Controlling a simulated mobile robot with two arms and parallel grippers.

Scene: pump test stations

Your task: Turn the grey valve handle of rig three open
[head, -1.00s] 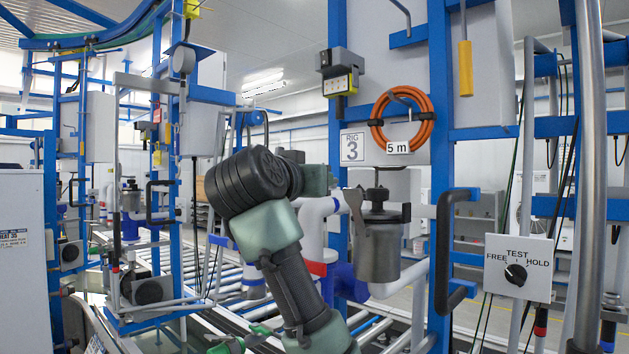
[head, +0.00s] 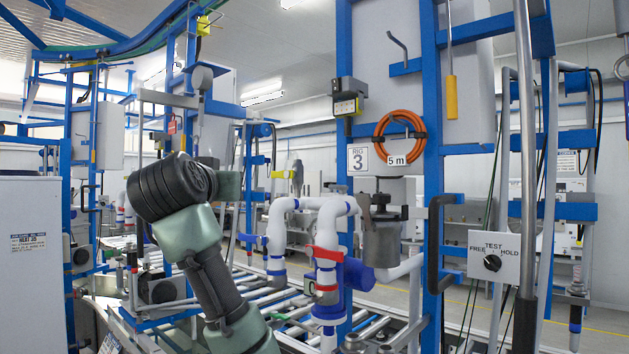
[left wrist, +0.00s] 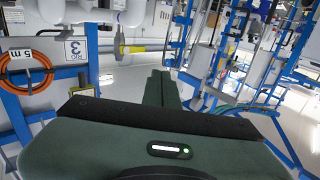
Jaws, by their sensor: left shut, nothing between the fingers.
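Rig three is marked by its sign (head: 358,159). Left of the sign in the head view is a flat grey piece (head: 297,172) beside a short yellow bar (head: 283,174); it may be the grey valve handle, but I cannot tell surely. In the left wrist view, where the rig is upside down, the yellow bar (left wrist: 142,48) shows near the sign (left wrist: 75,50). My left gripper (left wrist: 172,78) is shut and empty there, apart from the rig parts. In the head view its fingers are not clear. My right gripper is out of view.
White pipes (head: 277,225) with red and blue fittings (head: 328,257) stand right of my left arm. A grey pump canister (head: 382,243), blue posts (head: 432,120) and a black grab handle (head: 437,235) stand farther right. A roller conveyor (head: 270,300) runs below.

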